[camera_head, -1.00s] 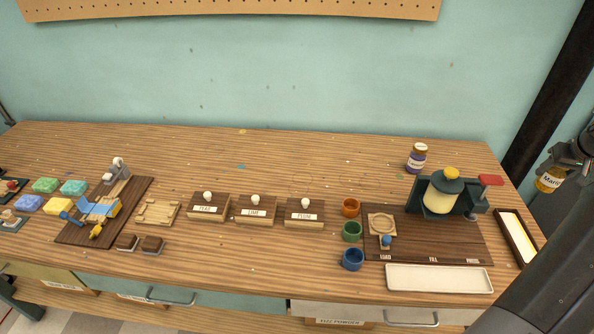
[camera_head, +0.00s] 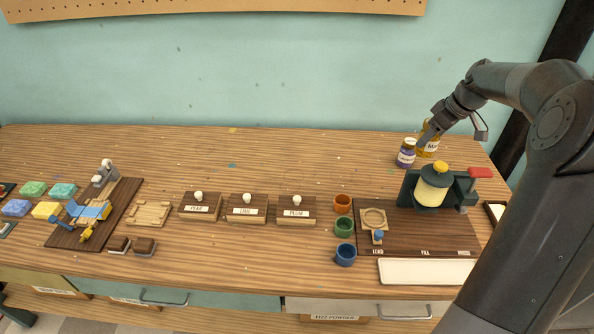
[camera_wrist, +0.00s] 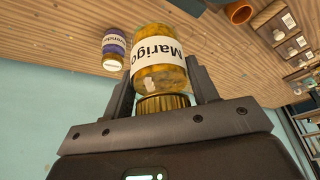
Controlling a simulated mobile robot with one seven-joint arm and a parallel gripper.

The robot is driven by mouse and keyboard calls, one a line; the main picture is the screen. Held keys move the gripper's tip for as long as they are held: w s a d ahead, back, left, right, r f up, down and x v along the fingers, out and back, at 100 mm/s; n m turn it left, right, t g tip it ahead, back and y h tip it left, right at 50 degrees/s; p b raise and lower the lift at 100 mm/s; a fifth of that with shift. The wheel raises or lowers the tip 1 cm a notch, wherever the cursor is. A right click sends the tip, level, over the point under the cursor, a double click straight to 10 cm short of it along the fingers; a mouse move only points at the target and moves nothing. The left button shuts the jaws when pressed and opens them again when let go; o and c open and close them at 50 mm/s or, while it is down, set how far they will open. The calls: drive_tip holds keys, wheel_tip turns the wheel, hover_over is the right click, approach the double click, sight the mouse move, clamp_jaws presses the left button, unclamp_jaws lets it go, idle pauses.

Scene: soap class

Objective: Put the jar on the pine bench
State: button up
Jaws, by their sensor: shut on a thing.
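The jar with yellow-orange contents and a white "Marigold" label (camera_wrist: 160,58) is between the fingers of my gripper (camera_wrist: 160,88), which is shut on it near its gold lid.
A purple lavender jar (camera_head: 407,154) stands close to the left of the held jar. A green press with a yellow-topped cylinder (camera_head: 433,188) is in front. Orange, green and blue cups stand left of its dark board (camera_head: 410,235). The back middle of the bench is clear.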

drive_tip(key=s+a+n+g+y, duration=0.1)
drive_tip(key=s+a+n, duration=0.15)
drive_tip(key=a, duration=0.45)
drive_tip(key=s+a+n+g, duration=0.1)
drive_tip(key=a+n, duration=0.2)
drive_tip(key=a, duration=0.5)
drive_tip(key=s+a+f+n+g, duration=0.1)
drive_tip(key=s+a+n+g, duration=0.3)
drive_tip(key=s+a+n, duration=1.15)
drive_tip(key=shift+s+a+f+m, duration=0.5)
drive_tip(key=shift+a+f+m, duration=0.3)
drive_tip(key=shift+a+f, duration=2.05)
drive_tip(key=shift+s+a+f+m, duration=0.5)
drive_tip(key=shift+a+f+m, duration=0.3)
drive_tip(key=shift+a+f, duration=2)
drive_tip(key=shift+s+a+f+m, duration=0.5)
drive_tip(key=shift+a+f+m, duration=0.3)
drive_tip(key=shift+a+f, duration=2.05)
drive_tip(key=shift+a+r, duration=0.15)
drive_tip(key=shift+a, duration=0.15)
drive_tip(key=o, duration=1.2)
drive_tip(key=shift+h, duration=0.3)
drive_tip(key=shift+c, duration=0.2)
